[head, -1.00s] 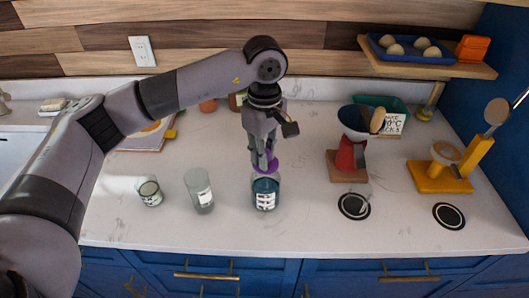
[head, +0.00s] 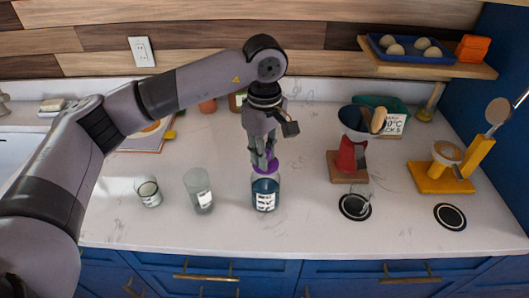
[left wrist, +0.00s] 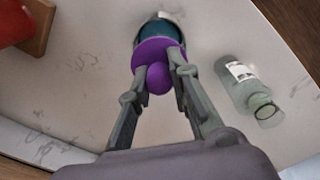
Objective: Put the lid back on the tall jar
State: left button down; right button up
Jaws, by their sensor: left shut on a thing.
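The purple lid (head: 267,169) has a round knob. My left gripper (head: 263,158) is shut on the knob and holds the lid, also visible in the left wrist view (left wrist: 153,50). The tall jar (head: 265,196), with dark teal contents and a white label, stands upright right under the lid. In the left wrist view the jar (left wrist: 161,29) shows past the lid's far edge, so they look slightly out of line from there. I cannot tell whether the lid touches the rim. My right gripper is out of view.
A frosted labelled jar (head: 199,192) and a small glass jar (head: 149,193) stand to the left. To the right are a red stand with a dark cone (head: 349,152), a glass on a round black mat (head: 354,207) and a yellow stand (head: 440,178). The front counter strip is clear.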

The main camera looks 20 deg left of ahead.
pick_arm(q)
jog(key=c, duration=1.4)
grip_release()
jog(key=shift+o, duration=0.2)
jog(key=o, duration=0.4)
jog(key=shift+o, duration=0.2)
jog(key=shift+r, duration=0.1)
jog(key=shift+r+p, duration=1.6)
jog(key=shift+r, duration=1.8)
jog(key=shift+c, duration=0.6)
